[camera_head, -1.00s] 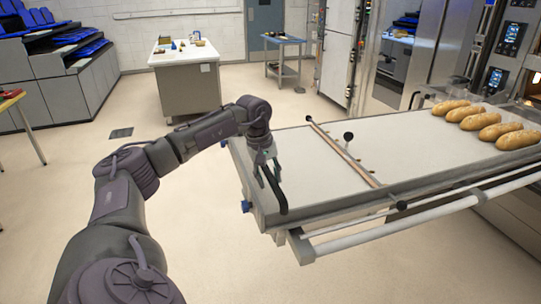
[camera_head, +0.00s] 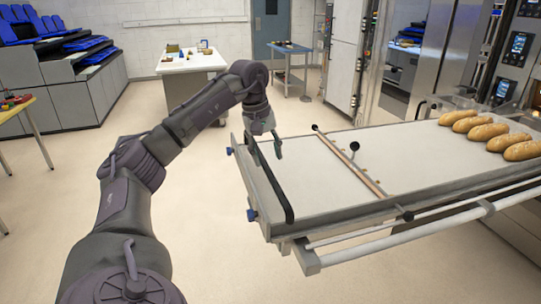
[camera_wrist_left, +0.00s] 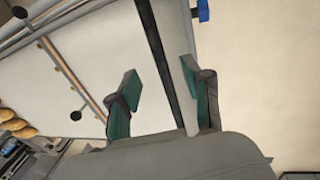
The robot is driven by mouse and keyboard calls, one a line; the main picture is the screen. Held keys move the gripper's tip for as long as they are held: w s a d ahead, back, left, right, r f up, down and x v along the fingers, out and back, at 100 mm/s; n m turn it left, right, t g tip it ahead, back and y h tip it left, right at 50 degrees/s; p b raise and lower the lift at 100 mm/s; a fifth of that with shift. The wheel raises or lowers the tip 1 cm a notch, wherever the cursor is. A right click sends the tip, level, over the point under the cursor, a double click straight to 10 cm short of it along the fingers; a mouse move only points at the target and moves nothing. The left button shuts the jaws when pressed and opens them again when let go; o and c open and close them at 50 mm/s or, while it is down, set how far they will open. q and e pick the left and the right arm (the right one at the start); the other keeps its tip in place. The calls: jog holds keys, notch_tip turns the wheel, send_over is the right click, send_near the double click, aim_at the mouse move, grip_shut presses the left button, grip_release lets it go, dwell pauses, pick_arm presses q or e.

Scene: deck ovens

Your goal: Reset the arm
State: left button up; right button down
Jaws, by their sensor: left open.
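My left gripper (camera_head: 266,152) is open and empty at the near left end of a white-topped loader table (camera_head: 330,178). A black bar handle (camera_head: 275,188) runs along that end. In the left wrist view the two green-padded fingers (camera_wrist_left: 160,92) stand apart, with the black handle (camera_wrist_left: 158,55) passing between them in the picture. The fingers do not close on it, and whether they still reach down around it I cannot tell. My left arm bends over the floor beside the table. My right gripper is in no view.
Several bread loaves (camera_head: 487,133) lie at the table's oven end. A crossbar (camera_head: 350,162) with black knobs spans the table. A white worktable (camera_head: 188,72) and a blue-topped table (camera_head: 288,48) stand at the back. Floor left of the loader is clear.

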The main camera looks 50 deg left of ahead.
pick_arm(q)
jog(key=shift+s+r, duration=0.15)
jog(key=shift+r, duration=0.4)
